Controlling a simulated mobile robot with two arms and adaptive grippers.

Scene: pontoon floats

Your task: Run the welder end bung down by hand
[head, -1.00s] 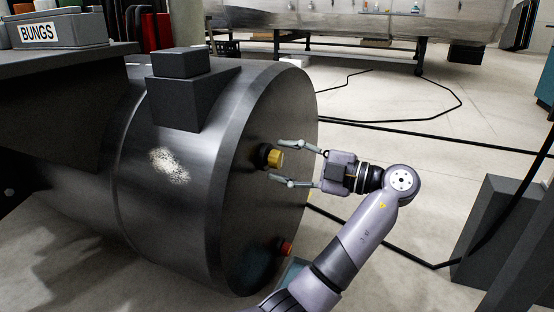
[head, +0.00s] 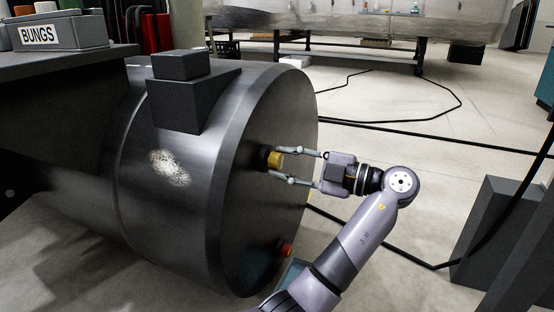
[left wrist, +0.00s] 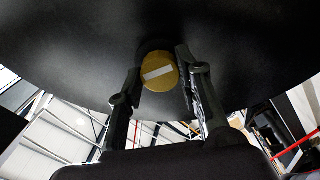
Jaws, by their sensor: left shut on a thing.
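The yellow bung (head: 274,159) sits in a dark collar on the flat end face of the grey float (head: 190,215). In the left wrist view the bung (left wrist: 160,71) is a round yellow cap with a slanted white bar across its face. My left gripper (head: 277,162) reaches in from the right, with one finger above and one below the bung, shut on it. In the left wrist view its fingers (left wrist: 158,78) lie on either side of the cap. How deep the bung sits is hidden. My right gripper is not in view.
A red plug (head: 285,249) is low on the same end face. A dark block (head: 193,92) stands on top of the float. A box labelled BUNGS (head: 60,33) is on the bench at upper left. Black cables (head: 400,127) cross the floor at right. A dark box (head: 497,235) stands at right.

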